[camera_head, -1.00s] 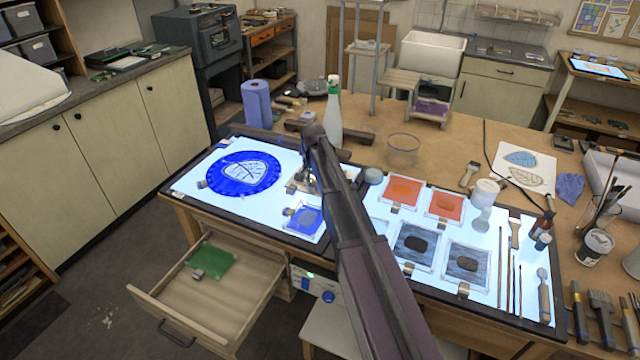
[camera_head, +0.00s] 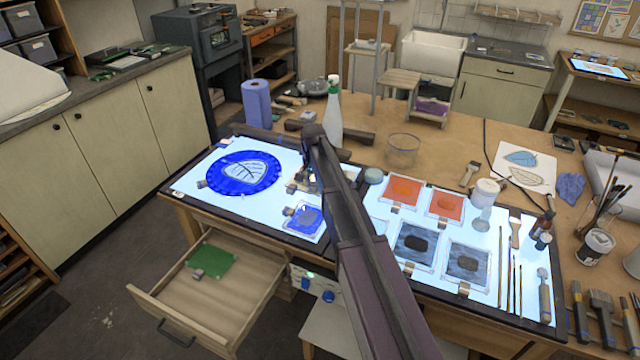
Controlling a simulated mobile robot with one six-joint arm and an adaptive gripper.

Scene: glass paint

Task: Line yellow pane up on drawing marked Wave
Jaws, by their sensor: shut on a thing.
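My gripper (camera_head: 306,183) is over the left light table, mostly hidden behind my own arm. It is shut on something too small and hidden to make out. I cannot pick out a yellow pane. A round blue pane (camera_head: 225,176) with a pale leaf shape lies on the left light table (camera_head: 200,205). A smaller square blue pane (camera_head: 303,219) with a small block at its left edge lies near the table's front edge, in front of my gripper. No drawing marked Wave is readable.
Two orange panes (camera_head: 403,190) (camera_head: 445,204) and two dark grey panes (camera_head: 413,243) (camera_head: 466,262) lie on the right light table. A white bottle (camera_head: 334,120) stands behind my arm. An open drawer (camera_head: 215,290) holds a green pane (camera_head: 212,258).

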